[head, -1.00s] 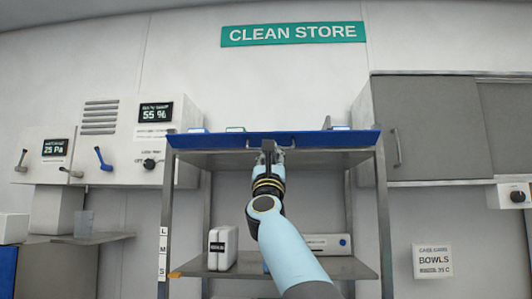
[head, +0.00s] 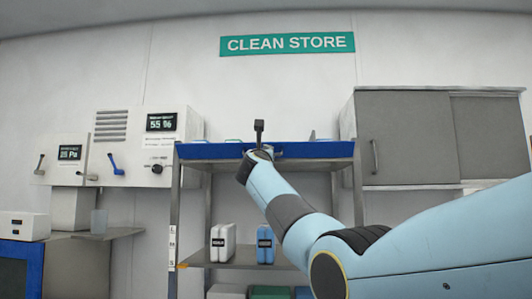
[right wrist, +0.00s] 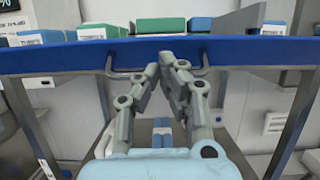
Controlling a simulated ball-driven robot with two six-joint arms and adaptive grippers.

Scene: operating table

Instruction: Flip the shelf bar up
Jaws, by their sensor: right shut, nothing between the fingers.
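The blue shelf bar (head: 212,151) runs along the front edge of the top shelf of a metal rack. In the right wrist view the bar (right wrist: 248,50) crosses the upper part, with a grey loop handle (right wrist: 114,68) on its front. My right gripper (right wrist: 166,60) is shut and empty, its fingertips together in front of the bar, between the handle's ends. I cannot tell whether they touch it. In the head view my right arm reaches up to the bar and its wrist hides the fingers. My left gripper is not in view.
Green packs (right wrist: 160,26) and blue ones lie on the top shelf behind the bar. A white container (head: 222,243) and a blue container (head: 265,244) stand on the lower shelf (head: 202,264). A grey cabinet (head: 408,137) hangs close on the right, a wall panel (head: 130,165) on the left.

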